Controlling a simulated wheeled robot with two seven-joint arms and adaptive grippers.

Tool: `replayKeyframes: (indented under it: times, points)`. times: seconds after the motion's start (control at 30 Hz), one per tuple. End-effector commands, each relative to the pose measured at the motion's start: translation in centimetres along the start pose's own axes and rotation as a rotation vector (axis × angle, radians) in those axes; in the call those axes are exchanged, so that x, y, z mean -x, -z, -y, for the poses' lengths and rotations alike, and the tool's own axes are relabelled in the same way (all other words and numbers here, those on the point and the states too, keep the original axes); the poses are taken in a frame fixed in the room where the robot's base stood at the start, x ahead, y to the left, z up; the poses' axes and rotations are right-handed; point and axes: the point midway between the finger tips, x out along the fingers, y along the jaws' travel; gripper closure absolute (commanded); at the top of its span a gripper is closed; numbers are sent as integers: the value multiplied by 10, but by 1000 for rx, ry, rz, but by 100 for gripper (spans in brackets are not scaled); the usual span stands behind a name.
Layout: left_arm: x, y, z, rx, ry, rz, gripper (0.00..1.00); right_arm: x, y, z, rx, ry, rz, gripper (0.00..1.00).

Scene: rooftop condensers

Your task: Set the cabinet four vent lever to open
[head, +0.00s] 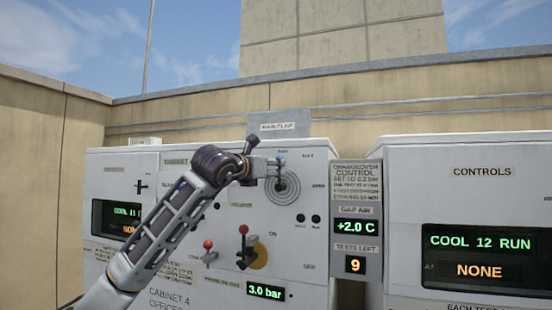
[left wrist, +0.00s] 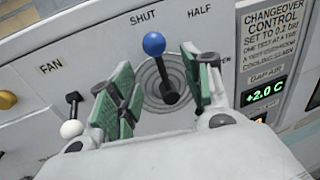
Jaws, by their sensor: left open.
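The vent lever has a blue ball knob (left wrist: 153,44) on a dark arm, set over a ringed round plate. Its knob points up, by the SHUT label (left wrist: 143,15) and left of HALF (left wrist: 199,12). A third label at the right is mostly hidden. In the head view the ringed plate (head: 286,190) is on the front of cabinet four (head: 310,265). My left gripper (head: 272,166) is in front of it. In the left wrist view its green-padded fingers (left wrist: 160,68) are open, one on each side of the lever. I cannot tell whether either touches it. My right gripper is not in view.
Below are two red-knobbed levers (head: 208,245) (head: 243,230) and a 3.0 bar display (head: 266,291). A white-knobbed fan lever (left wrist: 71,128) is left of the fingers. A changeover panel (head: 356,185) reads +2.0 C and 9. A controls cabinet (head: 480,195) stands right.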

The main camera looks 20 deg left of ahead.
Motion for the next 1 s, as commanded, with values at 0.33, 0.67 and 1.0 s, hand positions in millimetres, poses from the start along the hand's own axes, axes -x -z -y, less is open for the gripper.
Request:
replayKeyframes:
  times: [0.33, 0.67, 1.0]
  points:
    - [-41, -2, 0, 2, 1, -2, 51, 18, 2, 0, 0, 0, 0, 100]
    - [-57, 0, 0, 0, 1, -1, 51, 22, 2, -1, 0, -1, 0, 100]
    - [-57, 0, 0, 0, 1, -1, 61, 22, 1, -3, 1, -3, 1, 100]
